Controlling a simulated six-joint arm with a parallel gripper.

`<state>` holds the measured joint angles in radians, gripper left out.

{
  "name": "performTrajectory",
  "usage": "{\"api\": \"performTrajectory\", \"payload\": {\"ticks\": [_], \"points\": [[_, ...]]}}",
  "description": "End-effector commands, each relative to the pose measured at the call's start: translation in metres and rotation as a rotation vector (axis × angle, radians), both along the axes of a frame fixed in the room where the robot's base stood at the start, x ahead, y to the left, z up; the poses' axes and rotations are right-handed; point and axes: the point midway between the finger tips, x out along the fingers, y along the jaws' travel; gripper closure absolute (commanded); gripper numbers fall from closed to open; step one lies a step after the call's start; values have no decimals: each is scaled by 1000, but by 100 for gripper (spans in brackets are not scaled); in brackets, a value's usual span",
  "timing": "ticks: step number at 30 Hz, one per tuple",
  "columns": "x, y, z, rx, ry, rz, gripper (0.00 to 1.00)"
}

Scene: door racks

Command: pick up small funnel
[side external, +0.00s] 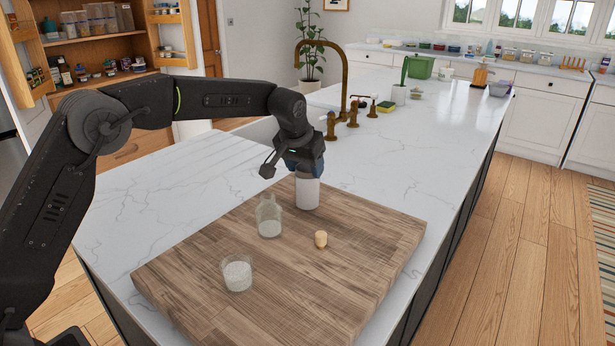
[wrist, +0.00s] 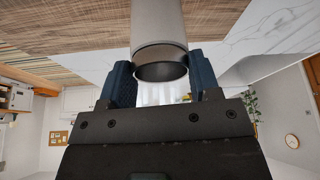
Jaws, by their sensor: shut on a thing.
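My gripper (side external: 303,172) is over the far part of the wooden board, at the top of a white cylindrical container (side external: 307,194). In the wrist view, my gripper's blue fingers (wrist: 160,78) stand on both sides of a grey, round, open-mouthed piece (wrist: 160,70), and are shut on it. This piece appears to be the small funnel, at the mouth end of the pale container (wrist: 158,22). The funnel's lower part is hidden, and in the side view the gripper covers it. The container stands upright on the board.
On the wooden board (side external: 365,245) are a clear glass bottle (side external: 269,217) just left of the container, a glass with white contents (side external: 237,274) at front left, and a small cork (side external: 321,239) at right. The brass faucet (side external: 346,80) rises behind. The board's right side is clear.

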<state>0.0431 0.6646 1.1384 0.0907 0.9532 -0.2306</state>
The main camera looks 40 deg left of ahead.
Motion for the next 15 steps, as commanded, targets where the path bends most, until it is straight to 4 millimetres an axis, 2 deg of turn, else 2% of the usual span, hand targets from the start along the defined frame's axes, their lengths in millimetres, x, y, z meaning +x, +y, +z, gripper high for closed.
{"api": "performTrajectory", "payload": {"ticks": [2, 10, 15], "points": [[0, 0, 0, 0, 0, 0, 66], [0, 0, 2, 0, -1, 0, 67], [0, 0, 13, 0, -2, 0, 67]]}}
